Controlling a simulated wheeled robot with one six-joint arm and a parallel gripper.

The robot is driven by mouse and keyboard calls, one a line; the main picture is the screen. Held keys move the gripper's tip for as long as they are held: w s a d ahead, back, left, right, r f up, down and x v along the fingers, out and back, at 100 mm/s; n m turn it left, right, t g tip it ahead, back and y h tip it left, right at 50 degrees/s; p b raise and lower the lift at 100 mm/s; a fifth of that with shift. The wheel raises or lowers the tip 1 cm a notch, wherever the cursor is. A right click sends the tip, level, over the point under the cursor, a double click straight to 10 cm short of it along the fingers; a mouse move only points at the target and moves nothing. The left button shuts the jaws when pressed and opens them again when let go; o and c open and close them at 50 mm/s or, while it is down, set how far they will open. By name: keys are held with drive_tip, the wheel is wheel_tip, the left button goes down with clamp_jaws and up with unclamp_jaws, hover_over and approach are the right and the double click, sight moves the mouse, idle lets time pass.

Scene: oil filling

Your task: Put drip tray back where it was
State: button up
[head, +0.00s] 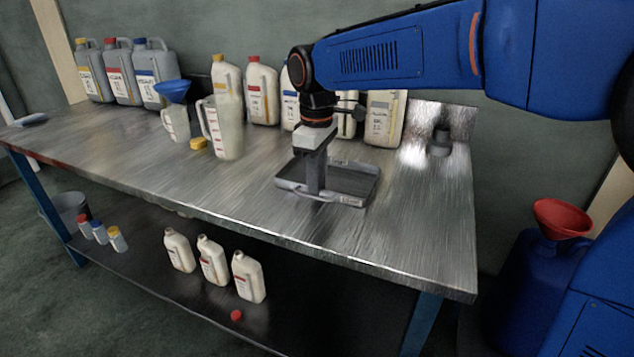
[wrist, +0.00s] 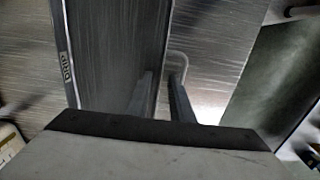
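The drip tray (head: 354,180) is a shallow, dark grey, rectangular tray. It appears to rest flat on the metal bench near its front edge. In the wrist view the tray (wrist: 105,60) fills the middle left, with a "DRIP" label on its left side and a pale loop handle on its right side. My gripper (head: 316,190) points down at the tray's near side. In the wrist view my gripper's fingers (wrist: 162,78) stand apart on either side of the tray's right rim, close to the handle. A gap shows between them. Whether they touch the rim is unclear.
Jugs (head: 262,92) and grey canisters (head: 118,75) line the back of the bench. A blue funnel (head: 173,90) and a clear measuring jug (head: 224,130) stand left of the tray. The bench's front right is clear. Bottles (head: 212,262) stand on the lower shelf.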

wheel_tip(320, 180, up, 12)
drive_tip(key=shift+r, duration=0.15)
idle(0.6)
